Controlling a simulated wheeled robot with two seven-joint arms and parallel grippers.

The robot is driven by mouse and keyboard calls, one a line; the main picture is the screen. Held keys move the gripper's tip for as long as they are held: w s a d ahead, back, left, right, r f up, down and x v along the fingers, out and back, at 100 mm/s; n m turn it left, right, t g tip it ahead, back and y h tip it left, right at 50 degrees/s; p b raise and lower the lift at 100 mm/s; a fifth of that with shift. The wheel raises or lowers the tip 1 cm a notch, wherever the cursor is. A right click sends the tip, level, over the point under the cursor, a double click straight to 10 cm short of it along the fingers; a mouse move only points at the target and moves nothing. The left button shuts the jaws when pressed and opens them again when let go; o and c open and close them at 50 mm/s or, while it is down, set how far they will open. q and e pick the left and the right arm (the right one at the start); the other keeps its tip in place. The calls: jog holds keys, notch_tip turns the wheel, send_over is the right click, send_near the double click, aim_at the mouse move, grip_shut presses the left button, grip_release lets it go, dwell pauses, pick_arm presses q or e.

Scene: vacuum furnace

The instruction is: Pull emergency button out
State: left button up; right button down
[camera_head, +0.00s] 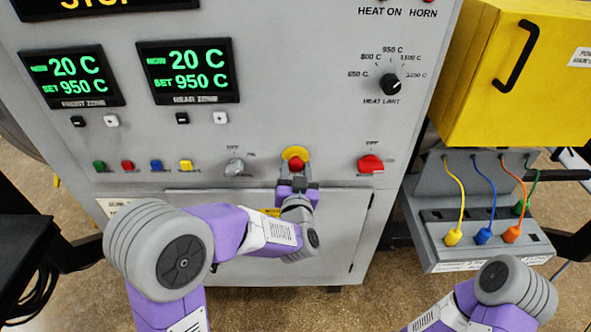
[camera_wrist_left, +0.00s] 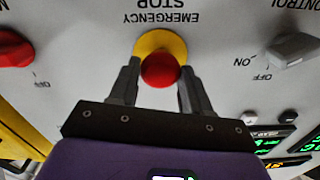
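The emergency button is a red knob (camera_head: 296,164) on a yellow round base (camera_head: 295,153), on the grey furnace panel. In the left wrist view the red knob (camera_wrist_left: 160,70) sits in front of the yellow base (camera_wrist_left: 159,42), under the upside-down "EMERGENCY STOP" label. My left gripper (camera_head: 297,178) is at the button. In the wrist view its fingers (camera_wrist_left: 159,76) stand apart, one on each side of the knob. They look open, with narrow gaps to the knob. My right gripper is out of view; only part of my right arm shows at lower right.
A red rotary switch (camera_head: 371,164) is right of the button and a grey rotary switch (camera_head: 235,166) is left. Small coloured buttons (camera_head: 156,165) sit farther left. A yellow box (camera_head: 520,75) and a unit with coloured cables (camera_head: 484,235) stand at right.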

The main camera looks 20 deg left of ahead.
pick_arm(q)
jog(key=o, duration=0.5)
jog(key=shift+c, duration=0.2)
jog(key=v, duration=0.7)
jog(key=shift+s, duration=0.35)
jog(key=shift+d, duration=0.15)
notch_tip(320, 180, down, 24)
jog(key=s+d+g+h, duration=0.1)
jog(key=g+h, duration=0.4)
jog(key=g, duration=0.2)
jog(key=s+d+f+n+g+h, duration=0.1)
jog(key=s+f+g+h, duration=0.3)
jog(key=s+f+g, duration=0.6)
jog(key=s+d+f, duration=0.1)
jog(key=s+f, duration=0.6)
jog(key=s, duration=0.2)
jog(key=shift+d+f+n, duration=0.15)
jog(key=shift+d+n, duration=0.05)
jog(key=shift+n, duration=0.1)
